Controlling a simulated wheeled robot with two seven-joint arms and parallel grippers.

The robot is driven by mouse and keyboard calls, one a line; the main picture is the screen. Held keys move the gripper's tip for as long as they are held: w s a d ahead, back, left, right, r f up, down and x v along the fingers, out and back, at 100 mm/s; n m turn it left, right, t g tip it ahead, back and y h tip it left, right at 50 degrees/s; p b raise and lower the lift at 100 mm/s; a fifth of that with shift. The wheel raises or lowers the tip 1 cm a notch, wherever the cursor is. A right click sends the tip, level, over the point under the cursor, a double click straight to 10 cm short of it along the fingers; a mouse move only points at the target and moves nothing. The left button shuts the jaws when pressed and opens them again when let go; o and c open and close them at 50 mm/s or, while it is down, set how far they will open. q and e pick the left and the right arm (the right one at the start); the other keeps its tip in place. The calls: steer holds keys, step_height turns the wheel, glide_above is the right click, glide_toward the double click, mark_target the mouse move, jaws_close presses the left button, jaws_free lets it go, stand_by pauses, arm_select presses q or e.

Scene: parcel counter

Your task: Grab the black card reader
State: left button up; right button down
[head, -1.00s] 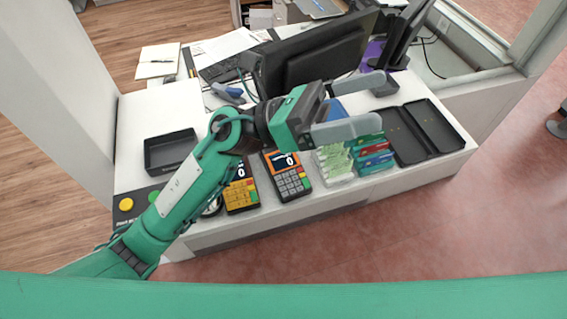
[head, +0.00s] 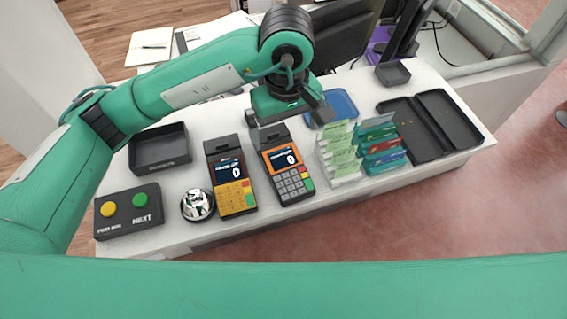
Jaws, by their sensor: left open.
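The black card reader (head: 290,183) lies on the white counter. It has a grey keypad and an orange frame around its screen, which reads 0. A yellow-fronted card reader (head: 236,198) lies just to its left. My left gripper (head: 287,117) is open and empty above the far end of the black card reader, its fingers pointing down to either side of that end. I cannot tell how high it is above the counter. The gripper hides part of the counter behind the reader. My right gripper is not in view.
A silver bell (head: 198,205) and a button box (head: 129,212) are to the left, below a black tray (head: 160,150). A card rack (head: 345,157) stands close on the right. A blue tray (head: 343,105) and an open black case (head: 413,128) are further right.

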mark_target(283, 161)
arm_select(q)
step_height(283, 161, down, 8)
steer(key=shift+f+p, duration=0.15)
steer(key=shift+p, duration=0.95)
steer(key=shift+a+f+p, duration=0.15)
steer(key=shift+f+p, duration=0.35)
steer(key=shift+p, duration=0.05)
step_height(283, 161, down, 3)
steer(key=shift+w+a+p, duration=0.1)
steer(key=shift+p, duration=0.75)
steer(key=shift+f, duration=0.6)
steer(key=c, duration=1.2)
steer(key=shift+c, duration=0.3)
steer(key=shift+w+r, duration=0.1)
steer(key=shift+r, duration=0.05)
